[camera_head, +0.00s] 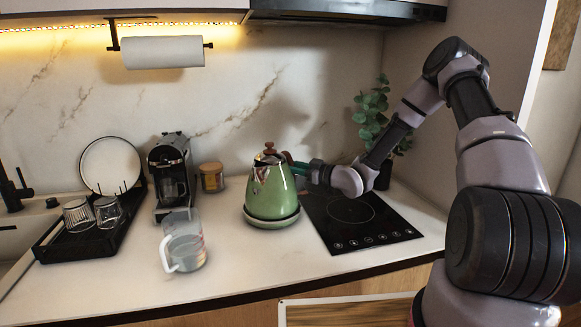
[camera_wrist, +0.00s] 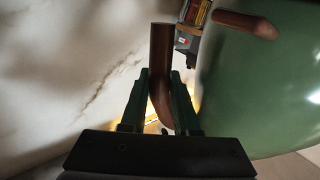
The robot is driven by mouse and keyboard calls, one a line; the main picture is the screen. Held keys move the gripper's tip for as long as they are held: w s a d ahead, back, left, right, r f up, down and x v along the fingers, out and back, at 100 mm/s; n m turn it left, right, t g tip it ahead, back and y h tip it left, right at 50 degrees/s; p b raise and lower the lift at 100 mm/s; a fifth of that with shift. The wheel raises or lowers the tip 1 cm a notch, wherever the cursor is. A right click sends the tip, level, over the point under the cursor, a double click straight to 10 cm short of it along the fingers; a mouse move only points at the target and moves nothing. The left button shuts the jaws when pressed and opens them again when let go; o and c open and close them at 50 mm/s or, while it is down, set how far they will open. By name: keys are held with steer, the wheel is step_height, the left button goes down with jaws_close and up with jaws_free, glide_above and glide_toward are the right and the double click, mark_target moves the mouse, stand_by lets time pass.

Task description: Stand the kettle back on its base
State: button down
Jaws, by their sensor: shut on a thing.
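My gripper (camera_head: 297,167) reaches in from the right and is shut on the kettle's brown handle. In the wrist view my gripper (camera_wrist: 160,105) has its two fingers on either side of the brown handle (camera_wrist: 161,60). The green kettle body (camera_wrist: 265,90) fills the right of that view. The base is not in the wrist view.
A glass measuring jug (camera_head: 184,245) stands left of the kettle near the front. Behind it are a coffee machine (camera_head: 172,170) and an amber jar (camera_head: 212,177). A dish rack (camera_head: 95,228) is at left. The black hob (camera_head: 360,220) is clear; a plant (camera_head: 372,120) stands behind it.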

steer(key=shift+f, duration=0.4)
steer(key=c, duration=0.9)
jaws_free()
steer(key=shift+c, duration=0.2)
steer(key=shift+f, duration=0.15)
steer(key=v, duration=1.1)
